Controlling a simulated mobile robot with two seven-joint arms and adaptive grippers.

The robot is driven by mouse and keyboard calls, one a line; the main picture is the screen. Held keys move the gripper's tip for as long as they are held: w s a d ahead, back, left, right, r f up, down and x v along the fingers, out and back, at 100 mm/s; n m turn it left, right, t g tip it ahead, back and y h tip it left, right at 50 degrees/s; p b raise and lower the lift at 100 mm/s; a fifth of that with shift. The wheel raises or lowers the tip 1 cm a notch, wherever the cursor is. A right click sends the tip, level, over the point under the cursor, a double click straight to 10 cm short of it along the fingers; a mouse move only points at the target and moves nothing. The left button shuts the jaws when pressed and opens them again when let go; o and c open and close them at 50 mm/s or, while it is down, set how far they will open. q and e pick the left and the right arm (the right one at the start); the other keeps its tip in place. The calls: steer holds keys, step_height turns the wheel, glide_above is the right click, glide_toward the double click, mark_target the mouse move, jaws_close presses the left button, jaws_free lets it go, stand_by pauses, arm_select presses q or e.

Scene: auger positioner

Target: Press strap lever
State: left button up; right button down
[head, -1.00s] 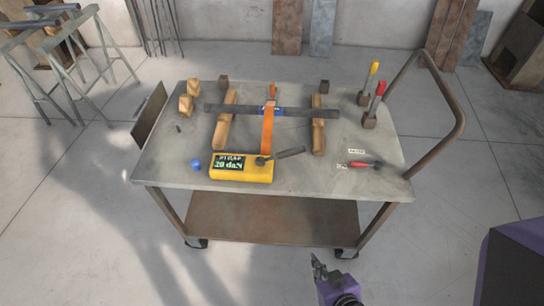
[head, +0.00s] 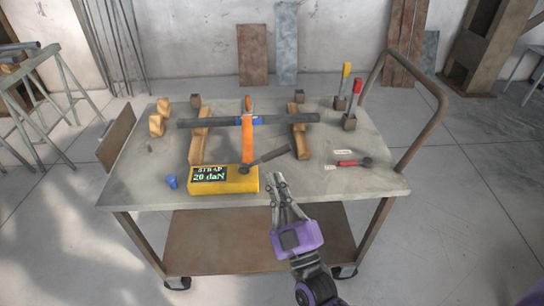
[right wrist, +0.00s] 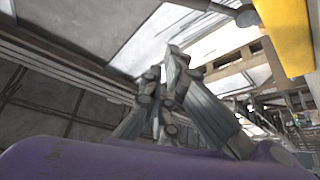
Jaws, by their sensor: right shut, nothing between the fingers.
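The yellow strap tensioner box (head: 222,187) sits at the front of the cart top, its display reading "STRAP 20 daN". Its dark strap lever (head: 265,159) sticks out to the right, tilted upward. An orange strap (head: 249,140) runs from the box back over a dark bar (head: 285,119). My right gripper (head: 278,179) is shut and empty, at the cart's front edge, below and just right of the lever and apart from it. In the right wrist view the shut fingers (right wrist: 172,55) show, with the yellow box (right wrist: 286,35) at upper right. My left gripper is not in view.
The bar rests on two wooden blocks (head: 200,137) on the cart top (head: 330,188). A red-handled tool (head: 350,163) lies at right, near red and yellow upright levers (head: 356,92). A blue knob (head: 171,182) is left of the box. A bent rail stands at right.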

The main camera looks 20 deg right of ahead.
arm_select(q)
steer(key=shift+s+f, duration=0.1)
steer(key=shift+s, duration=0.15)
arm_select(e)
steer(key=shift+a+r, duration=0.1)
step_height(320, 180, up, 5)
steer(key=p, duration=0.1)
glide_above(273, 154)
steer(key=s+a, duration=0.3)
steer(key=f, duration=0.1)
steer(key=d+f, duration=0.1)
steer(key=f, duration=0.2)
steer(key=shift+d+f, duration=0.1)
steer(key=shift+d, duration=0.25)
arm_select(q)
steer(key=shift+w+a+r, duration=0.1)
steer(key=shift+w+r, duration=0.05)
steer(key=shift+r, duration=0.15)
